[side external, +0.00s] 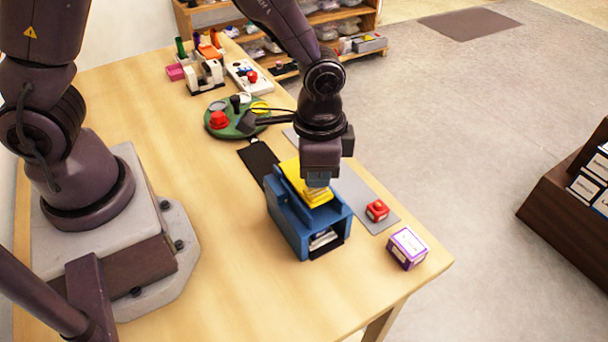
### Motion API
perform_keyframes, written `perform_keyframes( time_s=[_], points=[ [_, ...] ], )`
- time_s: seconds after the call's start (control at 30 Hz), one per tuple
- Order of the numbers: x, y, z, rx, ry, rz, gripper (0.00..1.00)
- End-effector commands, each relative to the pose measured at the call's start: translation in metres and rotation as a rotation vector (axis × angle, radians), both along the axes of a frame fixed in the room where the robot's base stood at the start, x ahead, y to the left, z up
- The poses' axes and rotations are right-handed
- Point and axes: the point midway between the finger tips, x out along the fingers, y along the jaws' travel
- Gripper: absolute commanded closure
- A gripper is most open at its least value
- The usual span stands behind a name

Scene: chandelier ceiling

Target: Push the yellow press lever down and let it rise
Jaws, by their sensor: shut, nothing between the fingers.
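The press (291,229) is a blue box-shaped body standing on the light wooden table, with an opening in its front end. Its yellow lever (292,171) lies along the top of the blue body. My gripper (317,184) is shut and points down over the front part of the yellow lever. Its fingertips are at or just above the lever; I cannot tell whether they touch it. The gripper hides part of the lever. Something pale and dark shows inside the front opening.
A red button block (377,210) sits on a grey mat (352,187) right of the press. A purple-and-white box (407,248) stands near the table's front right corner. A green round board (221,132) with knobs lies behind. The front left table area (225,305) is clear.

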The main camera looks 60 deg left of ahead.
Motion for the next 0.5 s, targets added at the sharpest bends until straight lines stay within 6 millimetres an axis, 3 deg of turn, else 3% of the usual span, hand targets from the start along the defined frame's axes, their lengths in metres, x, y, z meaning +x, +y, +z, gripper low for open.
perform_keyframes(
  time_s=[0.5],
  points=[
    [0.000, 0.001, -0.016, 0.000, 0.000, 0.000, 1.00]
  ],
)
